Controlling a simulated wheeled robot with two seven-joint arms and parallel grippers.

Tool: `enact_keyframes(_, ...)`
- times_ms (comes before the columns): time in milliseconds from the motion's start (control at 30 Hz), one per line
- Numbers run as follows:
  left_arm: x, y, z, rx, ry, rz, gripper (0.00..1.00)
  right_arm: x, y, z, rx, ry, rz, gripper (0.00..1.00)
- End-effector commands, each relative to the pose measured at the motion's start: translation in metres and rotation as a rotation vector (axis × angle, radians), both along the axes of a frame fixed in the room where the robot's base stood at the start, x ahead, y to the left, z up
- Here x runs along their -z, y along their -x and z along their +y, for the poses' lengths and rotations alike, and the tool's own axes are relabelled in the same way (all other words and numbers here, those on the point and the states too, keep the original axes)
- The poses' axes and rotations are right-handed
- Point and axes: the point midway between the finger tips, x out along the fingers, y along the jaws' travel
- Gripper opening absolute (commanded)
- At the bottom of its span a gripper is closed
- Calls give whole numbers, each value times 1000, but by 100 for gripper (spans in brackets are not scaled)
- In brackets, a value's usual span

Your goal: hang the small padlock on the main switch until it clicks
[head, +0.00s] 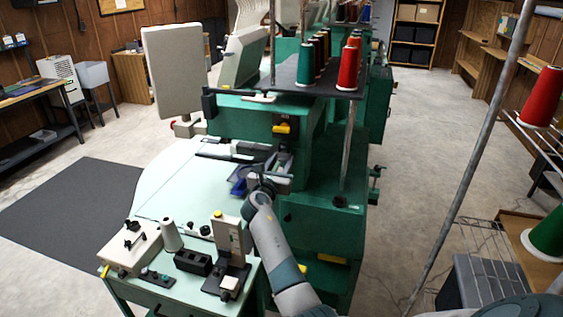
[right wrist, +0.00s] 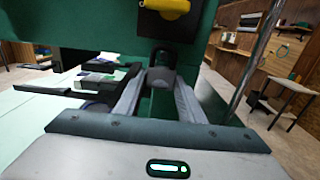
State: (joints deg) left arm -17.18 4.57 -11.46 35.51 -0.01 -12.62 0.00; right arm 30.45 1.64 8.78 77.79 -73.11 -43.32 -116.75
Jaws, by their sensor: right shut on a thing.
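The main switch shows as a yellow handle on a black plate (head: 283,128) on the green machine's front. In the right wrist view the yellow handle (right wrist: 166,7) is at the top edge, partly cut off. My right gripper (right wrist: 160,92) is shut on the small padlock (right wrist: 161,77), a dark body held between the fingertips with its shackle (right wrist: 161,50) pointing up. The padlock is below the switch plate, apart from the handle as far as I can see. In the head view my right gripper (head: 280,170) is below the switch; the padlock cannot be made out there. My left gripper is not in view.
The pale green machine table (head: 165,195) lies left of my arm, with a thread cone (head: 171,236) and small devices at its near end. A metal pole (head: 470,160) stands at the right. Red and green spools (head: 349,68) stand on top of the machine.

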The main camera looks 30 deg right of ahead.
Motion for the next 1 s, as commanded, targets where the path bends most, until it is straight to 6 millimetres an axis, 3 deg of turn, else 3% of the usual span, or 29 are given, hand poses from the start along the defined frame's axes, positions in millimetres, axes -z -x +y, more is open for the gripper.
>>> enact_keyframes(67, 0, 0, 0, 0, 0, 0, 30, 2, 0, 0, 1, -2, 3, 13)
enact_keyframes(100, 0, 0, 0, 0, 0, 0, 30, 2, 0, 0, 1, -2, 3, 45)
enact_keyframes(167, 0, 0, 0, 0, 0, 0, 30, 2, 0, 0, 0, -2, 3, 57)
enact_keyframes(667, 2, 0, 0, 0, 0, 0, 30, 3, 5, 7, -1, -2, 3, 57)
enact_keyframes(1000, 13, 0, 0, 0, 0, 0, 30, 5, 36, 43, -1, -4, 1, 57)
